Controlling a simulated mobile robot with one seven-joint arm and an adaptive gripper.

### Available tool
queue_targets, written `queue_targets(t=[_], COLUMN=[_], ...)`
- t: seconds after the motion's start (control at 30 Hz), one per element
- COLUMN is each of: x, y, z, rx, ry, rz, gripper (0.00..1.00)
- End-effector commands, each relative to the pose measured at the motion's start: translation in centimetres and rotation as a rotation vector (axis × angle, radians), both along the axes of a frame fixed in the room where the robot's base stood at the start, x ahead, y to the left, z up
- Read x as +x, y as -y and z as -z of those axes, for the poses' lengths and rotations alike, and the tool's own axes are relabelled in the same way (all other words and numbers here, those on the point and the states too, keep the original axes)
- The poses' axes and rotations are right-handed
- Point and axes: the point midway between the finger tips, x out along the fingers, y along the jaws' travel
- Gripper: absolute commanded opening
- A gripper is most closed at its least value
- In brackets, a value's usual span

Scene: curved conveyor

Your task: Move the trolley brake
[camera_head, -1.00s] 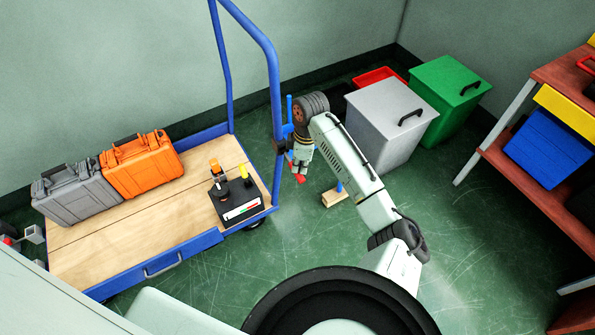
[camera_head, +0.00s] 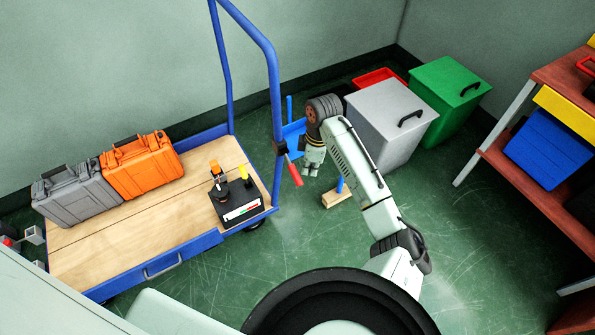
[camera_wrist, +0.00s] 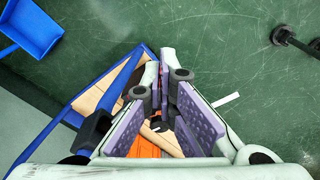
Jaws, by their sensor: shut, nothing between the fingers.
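The blue trolley (camera_head: 190,243) has a wooden deck and a tall blue push handle. The brake lever, with a red grip (camera_head: 294,172), hangs from a dark clamp (camera_head: 279,146) on the right handle post, slanting down to the right. My gripper (camera_head: 311,172) points down just right of the red grip and appears apart from it. In the wrist view my gripper's purple-padded fingers (camera_wrist: 164,70) come together at the tips with nothing held. The trolley lies behind and left of them there, and the fingers hide part of it; the lever is not clear in that view.
A grey case (camera_head: 75,193), an orange case (camera_head: 142,165) and a black control box (camera_head: 238,206) sit on the deck.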

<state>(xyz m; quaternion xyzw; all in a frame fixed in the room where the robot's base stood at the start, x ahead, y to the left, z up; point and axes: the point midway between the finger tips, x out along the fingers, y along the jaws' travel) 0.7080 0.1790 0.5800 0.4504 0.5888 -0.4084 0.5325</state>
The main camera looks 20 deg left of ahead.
Motion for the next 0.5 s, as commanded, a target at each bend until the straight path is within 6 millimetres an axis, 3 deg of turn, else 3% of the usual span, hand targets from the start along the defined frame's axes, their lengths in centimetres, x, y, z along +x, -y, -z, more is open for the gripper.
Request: queue_targets(t=[0.5], x=[0.4], y=[1.0], z=[-9.7], rx=[-0.001], ry=[0.003], rz=[0.0], gripper=[0.0])
